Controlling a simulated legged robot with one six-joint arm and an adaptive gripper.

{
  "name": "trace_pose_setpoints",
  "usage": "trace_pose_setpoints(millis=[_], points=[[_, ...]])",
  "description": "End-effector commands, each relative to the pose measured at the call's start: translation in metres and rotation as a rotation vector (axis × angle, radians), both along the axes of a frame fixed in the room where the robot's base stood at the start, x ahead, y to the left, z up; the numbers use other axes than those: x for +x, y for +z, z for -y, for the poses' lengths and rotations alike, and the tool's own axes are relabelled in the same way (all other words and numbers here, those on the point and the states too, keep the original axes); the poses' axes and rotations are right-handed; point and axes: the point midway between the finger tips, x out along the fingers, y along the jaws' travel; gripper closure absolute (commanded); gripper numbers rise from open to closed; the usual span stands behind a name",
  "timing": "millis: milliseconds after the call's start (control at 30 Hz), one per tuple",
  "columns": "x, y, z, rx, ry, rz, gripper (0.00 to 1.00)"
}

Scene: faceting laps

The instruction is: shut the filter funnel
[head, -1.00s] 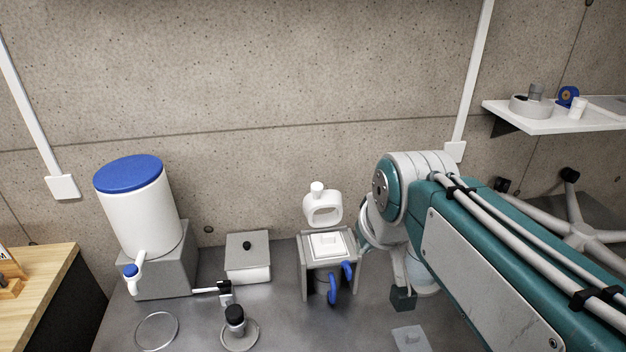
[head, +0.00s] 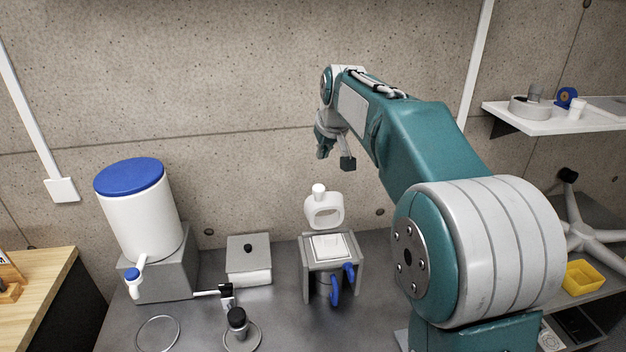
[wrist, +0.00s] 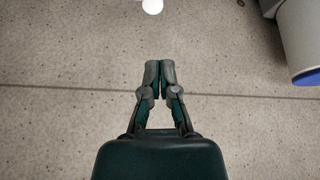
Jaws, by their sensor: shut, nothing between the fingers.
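A grey stand (head: 305,278) on the bench holds a white square top (head: 327,247) with two blue handles (head: 335,290) at its front right; I take this to be the filter funnel. Its inside is hidden from the head view. My gripper (head: 322,152) is above and behind it in the head view, in front of the concrete wall, touching nothing. In the wrist view my gripper (wrist: 160,66) has its fingers together and empty. The stand does not show there.
A white jug (head: 323,211) stands behind the stand. A white tank (head: 143,222) with a blue lid, a grey box (head: 249,262) and a black-capped post (head: 237,318) are to the left. A shelf (head: 560,122) and yellow tray (head: 582,279) are at right.

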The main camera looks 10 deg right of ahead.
Motion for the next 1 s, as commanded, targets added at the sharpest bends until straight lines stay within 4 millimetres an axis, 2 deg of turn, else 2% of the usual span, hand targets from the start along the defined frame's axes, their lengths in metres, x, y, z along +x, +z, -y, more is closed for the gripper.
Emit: trace_pose_setpoints(millis=[100,300,567,1000], points=[[0.031,-0.013,0.000,-0.003,0.017,-0.001,1.00],[0.065,-0.028,-0.001,-0.006,0.042,0.004,1.00],[0.078,-0.039,-0.002,-0.007,0.050,0.005,1.00],[0.112,-0.103,-0.008,-0.008,0.050,0.004,1.00]])
